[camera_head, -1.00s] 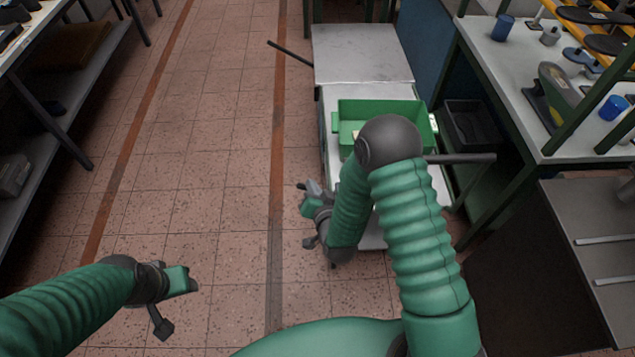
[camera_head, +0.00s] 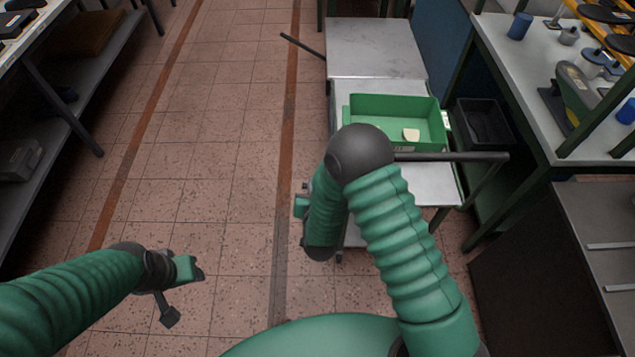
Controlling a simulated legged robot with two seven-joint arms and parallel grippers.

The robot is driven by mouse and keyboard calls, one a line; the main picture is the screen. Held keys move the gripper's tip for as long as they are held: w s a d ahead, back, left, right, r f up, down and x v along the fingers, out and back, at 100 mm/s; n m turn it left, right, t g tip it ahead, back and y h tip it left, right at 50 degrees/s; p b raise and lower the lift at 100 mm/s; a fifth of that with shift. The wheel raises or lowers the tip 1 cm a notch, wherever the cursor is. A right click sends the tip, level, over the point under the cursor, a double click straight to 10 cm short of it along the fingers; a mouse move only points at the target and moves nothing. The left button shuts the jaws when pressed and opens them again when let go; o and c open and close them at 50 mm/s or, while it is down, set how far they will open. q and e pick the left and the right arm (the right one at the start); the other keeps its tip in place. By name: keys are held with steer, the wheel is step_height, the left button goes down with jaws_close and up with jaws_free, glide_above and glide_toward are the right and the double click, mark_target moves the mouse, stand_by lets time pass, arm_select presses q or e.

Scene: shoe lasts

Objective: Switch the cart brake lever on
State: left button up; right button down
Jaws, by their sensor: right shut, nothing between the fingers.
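The cart (camera_head: 375,52) is a pale grey trolley, right of the middle of the head view. The brake lever cannot be made out; the cart's near lower side is partly covered by my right arm. My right gripper (camera_head: 301,205) is beside the cart's left near side, low down. It is mostly hidden behind my forearm, with only a green part and dark tips showing, and it is shut and empty. My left gripper (camera_head: 184,292) is over bare floor at the lower left, well apart from the cart, with its fingers spread and nothing between them.
A green crate (camera_head: 397,108) with a small pale object (camera_head: 411,134) stands on the cart. A dark push bar (camera_head: 455,157) sticks out to the right. A workbench (camera_head: 535,85) stands close on the right, shelving (camera_head: 60,125) on the left. The tiled floor between is clear.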

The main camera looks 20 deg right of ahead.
steer(key=f+n+h+b, duration=0.1)
steer(key=f, duration=0.1)
steer(key=a+f+n+h+b, duration=0.1)
steer(key=f, duration=0.1)
steer(key=shift+w+a+f+n+g, duration=0.15)
steer(key=shift+f+n+g, duration=0.15)
steer(key=shift+f, duration=0.2)
stand_by(0.3)
